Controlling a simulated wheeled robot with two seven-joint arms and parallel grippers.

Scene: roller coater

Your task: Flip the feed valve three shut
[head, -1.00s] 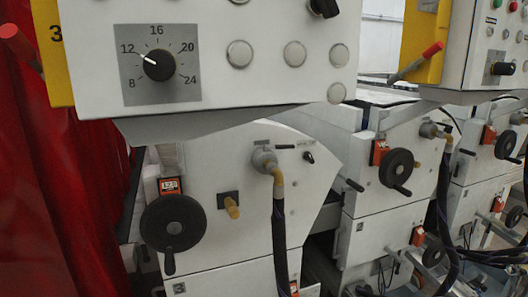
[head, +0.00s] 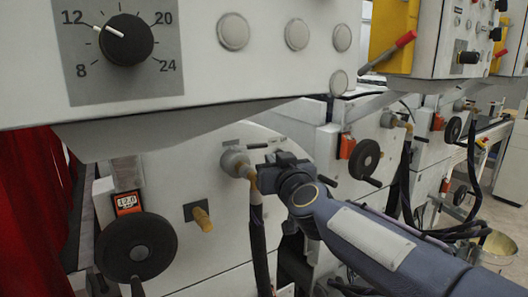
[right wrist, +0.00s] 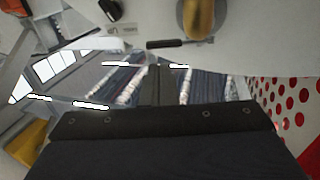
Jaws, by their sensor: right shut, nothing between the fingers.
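My right gripper (head: 268,172) reaches in from the lower right and stands in front of the near machine's white side panel, just right of the hose fitting (head: 232,163). In the right wrist view its closed dark fingers (right wrist: 158,84) hold nothing. A small black lever (right wrist: 112,10), likely the feed valve, shows at the top left there, apart from the fingers. In the head view my gripper hides that spot. A dark bar (right wrist: 180,43) and the brass fitting end (right wrist: 198,18) lie to the lever's right in the wrist view. No valve number is legible. My left gripper is not in view.
A control box with a dial (head: 126,40) overhangs the panel. A black handwheel (head: 136,248) and a brass knob (head: 202,218) stick out at left. A black hose (head: 258,240) hangs beside my gripper. More coater units stand at right.

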